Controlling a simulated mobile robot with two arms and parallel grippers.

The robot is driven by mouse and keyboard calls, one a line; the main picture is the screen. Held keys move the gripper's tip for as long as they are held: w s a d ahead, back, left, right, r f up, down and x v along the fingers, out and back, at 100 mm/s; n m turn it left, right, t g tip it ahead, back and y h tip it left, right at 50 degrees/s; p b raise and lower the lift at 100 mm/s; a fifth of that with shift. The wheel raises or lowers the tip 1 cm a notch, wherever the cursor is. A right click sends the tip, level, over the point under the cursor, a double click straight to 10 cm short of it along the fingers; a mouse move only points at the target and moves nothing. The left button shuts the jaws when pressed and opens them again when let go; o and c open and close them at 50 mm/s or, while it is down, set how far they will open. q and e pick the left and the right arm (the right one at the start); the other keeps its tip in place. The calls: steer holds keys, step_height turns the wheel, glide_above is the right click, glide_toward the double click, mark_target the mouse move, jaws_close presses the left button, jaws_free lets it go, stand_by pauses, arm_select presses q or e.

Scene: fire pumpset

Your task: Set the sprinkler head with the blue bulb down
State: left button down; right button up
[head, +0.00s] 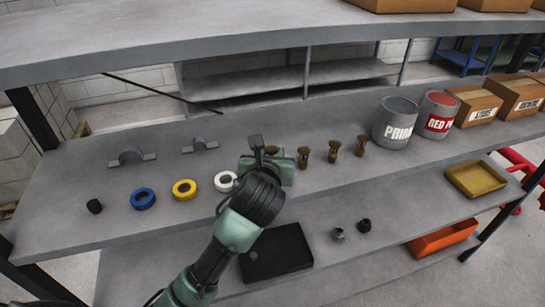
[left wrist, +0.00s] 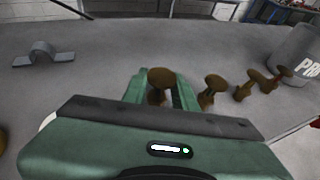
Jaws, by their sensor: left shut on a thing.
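Brass-brown sprinkler heads stand in a row on the middle shelf (head: 330,180). My left gripper (head: 268,155) is over the shelf at the left end of this row. In the left wrist view its green jaws (left wrist: 160,97) are shut on a sprinkler head (left wrist: 160,78), which looks roughly upright. Whether its base touches the shelf is hidden. Three other sprinkler heads, the nearest (head: 303,156), the middle one (head: 333,151) and the far one (head: 361,146), stand to its right. My right gripper is not in view.
White (head: 225,181), yellow (head: 184,189) and blue (head: 143,199) tape rolls lie left of the gripper. Grey clamps (head: 131,156) lie behind them. A grey paint can (head: 396,122) and a red-labelled can (head: 437,113) stand right of the row.

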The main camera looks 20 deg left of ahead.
arm_select(q)
steer(key=shift+s+f, duration=0.1)
steer(key=shift+f, duration=0.5)
steer(key=shift+s+f, duration=0.1)
steer(key=shift+f, duration=0.2)
steer(key=c, duration=1.1)
jaws_free()
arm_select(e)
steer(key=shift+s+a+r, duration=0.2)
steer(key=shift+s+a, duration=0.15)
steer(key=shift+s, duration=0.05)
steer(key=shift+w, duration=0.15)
